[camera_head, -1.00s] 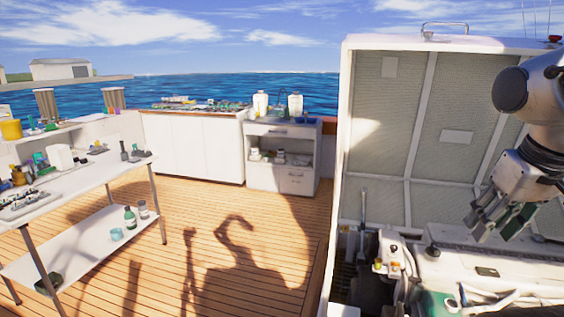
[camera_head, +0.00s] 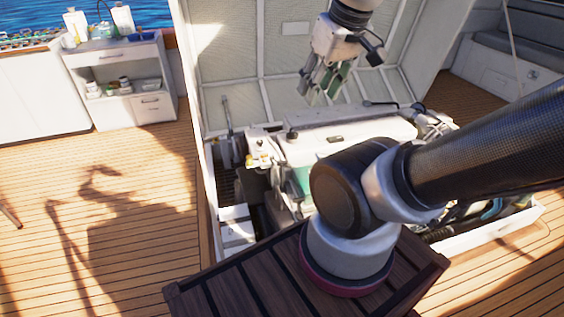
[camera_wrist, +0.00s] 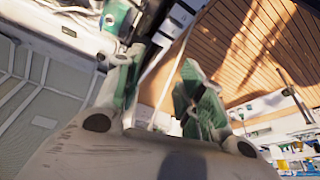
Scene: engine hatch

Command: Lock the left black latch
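The hatch lid (camera_head: 285,55) stands raised over the engine bay, with pale mesh panels on its inside. The white engine (camera_head: 350,135) sits in the bay below it. I cannot make out the left black latch for certain; a small black knob (camera_head: 292,134) shows on the engine's left top. My gripper (camera_head: 320,90) hangs above the engine in front of the lid, pointing down and touching nothing visible. In the wrist view my gripper (camera_wrist: 162,65) has its green-padded fingers apart with nothing held between them.
A grey upright lever (camera_head: 227,118) stands at the bay's left edge. A white cabinet (camera_head: 122,78) with bottles on top stands at the back left. The wooden deck (camera_head: 60,170) is clear on the left. A bench (camera_head: 520,60) lies at the back right.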

